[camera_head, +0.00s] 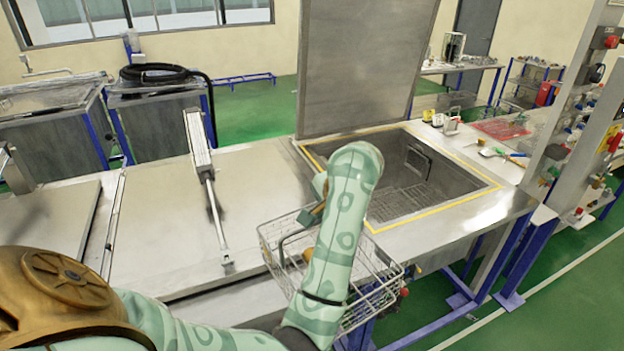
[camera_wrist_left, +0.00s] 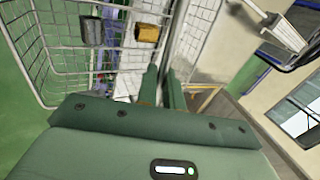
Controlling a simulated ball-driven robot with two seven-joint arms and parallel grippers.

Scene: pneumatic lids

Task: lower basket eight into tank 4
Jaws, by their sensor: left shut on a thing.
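A wire basket (camera_head: 268,243) hangs at the front edge of the bench, in front of the open tank. It also shows in the left wrist view (camera_wrist_left: 60,55), with a dark block and a yellow-brown block against its mesh. I cannot read any number on it. My left gripper (camera_wrist_left: 163,85) is shut on the basket, seemingly at its handle; my arm hides most of the grip in the head view. The open tank (camera_head: 395,207) has a yellow-marked rim and a grate at the bottom. Its number is not readable. My right gripper is out of view.
The tank's grey lid (camera_head: 365,65) stands upright behind the opening. Closed lids and a pneumatic cylinder (camera_head: 198,140) lie to the left. A control post (camera_head: 585,130) rises at the right. Small tools (camera_head: 500,153) and a red tray (camera_head: 500,129) lie right of the tank.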

